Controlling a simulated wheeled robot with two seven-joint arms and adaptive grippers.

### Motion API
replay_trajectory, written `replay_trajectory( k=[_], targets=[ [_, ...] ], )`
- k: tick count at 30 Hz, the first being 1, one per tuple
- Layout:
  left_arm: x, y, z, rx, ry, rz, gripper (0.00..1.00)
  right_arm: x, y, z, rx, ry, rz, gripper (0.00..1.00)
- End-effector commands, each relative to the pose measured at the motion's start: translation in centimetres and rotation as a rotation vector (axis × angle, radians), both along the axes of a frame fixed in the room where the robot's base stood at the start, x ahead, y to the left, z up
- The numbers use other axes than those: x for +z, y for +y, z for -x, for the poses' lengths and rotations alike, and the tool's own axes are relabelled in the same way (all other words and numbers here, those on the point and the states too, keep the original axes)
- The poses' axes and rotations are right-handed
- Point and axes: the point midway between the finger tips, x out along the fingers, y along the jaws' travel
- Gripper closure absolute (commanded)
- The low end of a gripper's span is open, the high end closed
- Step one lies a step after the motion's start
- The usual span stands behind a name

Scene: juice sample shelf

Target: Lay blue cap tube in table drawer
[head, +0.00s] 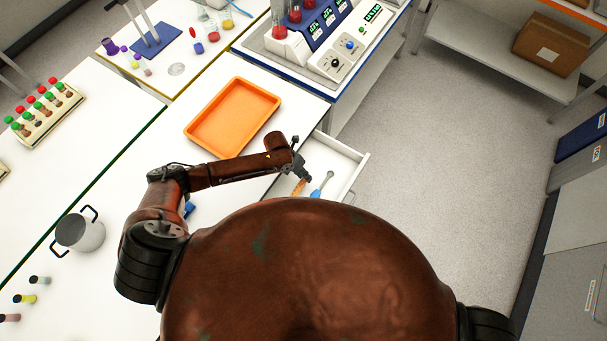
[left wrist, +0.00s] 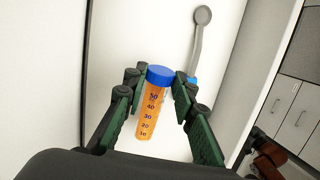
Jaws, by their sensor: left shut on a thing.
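The blue cap tube has a blue cap and an orange body with a number scale. It shows in the left wrist view (left wrist: 150,118), and its orange body shows small in the head view (head: 299,187). My left gripper (left wrist: 157,79) is shut on the tube, with green-padded fingers on both sides near the cap. In the head view my left gripper (head: 302,173) is over the open white table drawer (head: 347,163). My body hides the drawer's near part. I cannot tell whether the tube touches the drawer floor. My right gripper is not in view.
A blue-handled, spoon-like tool (head: 322,185) lies in the drawer beside the tube; it also shows in the left wrist view (left wrist: 199,45). An orange tray (head: 200,137) is on the table above the drawer. A metal pot (head: 82,233) stands at the left. The floor at the right is clear.

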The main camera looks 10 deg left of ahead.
Motion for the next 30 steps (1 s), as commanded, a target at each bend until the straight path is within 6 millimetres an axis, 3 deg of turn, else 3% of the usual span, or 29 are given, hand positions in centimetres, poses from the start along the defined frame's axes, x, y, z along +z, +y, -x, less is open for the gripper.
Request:
replay_trajectory(
  k=[8, 9, 17, 26, 30],
  targets=[
    [0.0, 0.0, 0.0, -0.001, -0.001, 0.000, 1.00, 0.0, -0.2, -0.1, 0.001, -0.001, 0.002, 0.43],
    [0.0, 0.0, 0.0, -0.001, -0.001, 0.000, 0.72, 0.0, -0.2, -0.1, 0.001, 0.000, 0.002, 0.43],
    [0.0, 0.0, 0.0, -0.001, -0.001, 0.000, 0.55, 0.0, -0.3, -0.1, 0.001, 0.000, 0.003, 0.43],
    [0.1, 0.1, 0.0, -0.001, -0.001, 0.000, 0.55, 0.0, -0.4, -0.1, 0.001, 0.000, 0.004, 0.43],
    [1.4, 0.6, -0.1, -0.002, -0.004, -0.001, 0.55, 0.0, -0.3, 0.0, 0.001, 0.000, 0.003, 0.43]
  ],
)
